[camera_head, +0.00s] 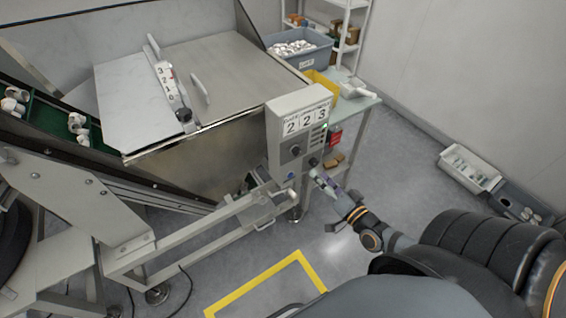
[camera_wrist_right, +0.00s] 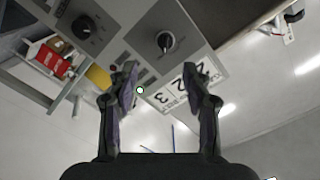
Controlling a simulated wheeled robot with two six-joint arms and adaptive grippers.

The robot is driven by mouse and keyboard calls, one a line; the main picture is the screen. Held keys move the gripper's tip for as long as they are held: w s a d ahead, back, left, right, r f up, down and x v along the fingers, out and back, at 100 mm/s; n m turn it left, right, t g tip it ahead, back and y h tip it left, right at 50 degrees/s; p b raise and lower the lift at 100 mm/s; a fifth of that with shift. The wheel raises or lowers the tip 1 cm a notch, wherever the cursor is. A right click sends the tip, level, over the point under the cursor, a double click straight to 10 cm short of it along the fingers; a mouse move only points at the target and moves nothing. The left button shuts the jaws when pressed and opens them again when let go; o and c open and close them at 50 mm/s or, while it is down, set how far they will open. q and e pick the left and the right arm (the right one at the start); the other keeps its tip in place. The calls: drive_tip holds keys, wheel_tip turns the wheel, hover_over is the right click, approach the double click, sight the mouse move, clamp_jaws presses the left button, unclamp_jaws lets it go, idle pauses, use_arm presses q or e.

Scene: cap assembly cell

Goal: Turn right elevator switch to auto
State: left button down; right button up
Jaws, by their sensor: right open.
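The grey control box (camera_head: 284,150) stands at the elevator's side, with a "2 2 3" label (camera_head: 305,120) on its upper front. One black rotary knob (camera_head: 296,150) sits below the label; a second dark knob (camera_head: 313,162) is lower right. Both knobs show in the right wrist view, one centrally (camera_wrist_right: 166,41) and one upper left (camera_wrist_right: 84,27). Their settings are too small to read. My right gripper (camera_head: 317,175) is in front of the box's lower right part. In the wrist view its fingers (camera_wrist_right: 160,92) are apart and empty. My left gripper is out of view.
A metal frame (camera_head: 225,215) runs low beside the box. A table with a yellow bin (camera_head: 320,83) and red box (camera_head: 335,135) stands behind it. A grey tub (camera_head: 300,62) holds white parts. Crates (camera_head: 470,170) lie at right; floor between is clear.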

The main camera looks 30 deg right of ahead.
sight(299, 153)
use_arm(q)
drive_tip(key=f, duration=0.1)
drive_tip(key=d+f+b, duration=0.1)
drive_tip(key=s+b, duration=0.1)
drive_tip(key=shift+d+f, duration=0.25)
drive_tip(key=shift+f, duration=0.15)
use_arm(e)
drive_tip(key=w, duration=0.7)
drive_tip(key=w+a, duration=0.1)
drive_tip(key=w, duration=0.2)
drive_tip(key=shift+w+r, duration=0.25)
drive_tip(key=shift+r, duration=0.1)
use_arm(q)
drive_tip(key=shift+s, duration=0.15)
use_arm(e)
clamp_jaws()
